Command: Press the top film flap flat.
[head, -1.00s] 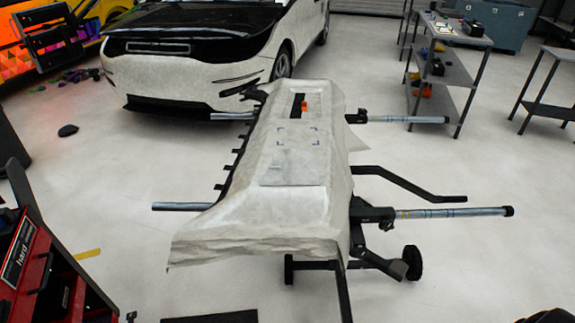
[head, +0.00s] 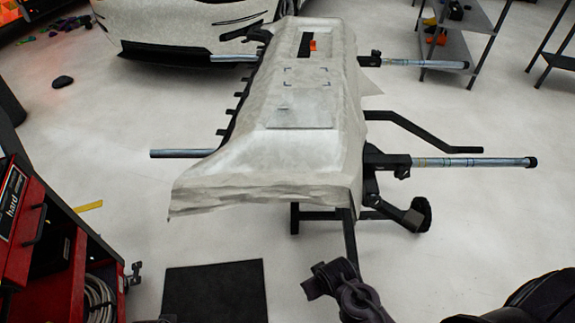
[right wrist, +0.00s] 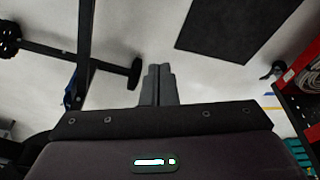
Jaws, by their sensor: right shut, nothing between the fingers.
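The long panel on the stand is draped in whitish film (head: 330,150). The film hangs past the near edge with a wrinkled, ragged border, and a corner sticks out at the far right. A paler, flat rectangular piece (head: 300,112) lies on the top face; I cannot tell which part is the top flap. My right gripper (right wrist: 157,85) is shut and empty in the right wrist view, over the floor and apart from the film. A dark part of my arm shows at the bottom of the head view, in front of the stand. My left gripper is out of view.
Stand bars (head: 440,162) stick out right of the panel, with a wheeled foot (head: 418,213) below. A red tool cart (head: 55,255) stands at the left, beside a black floor mat (head: 215,292). A shelf (head: 455,45) stands at the back right. Open floor lies between.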

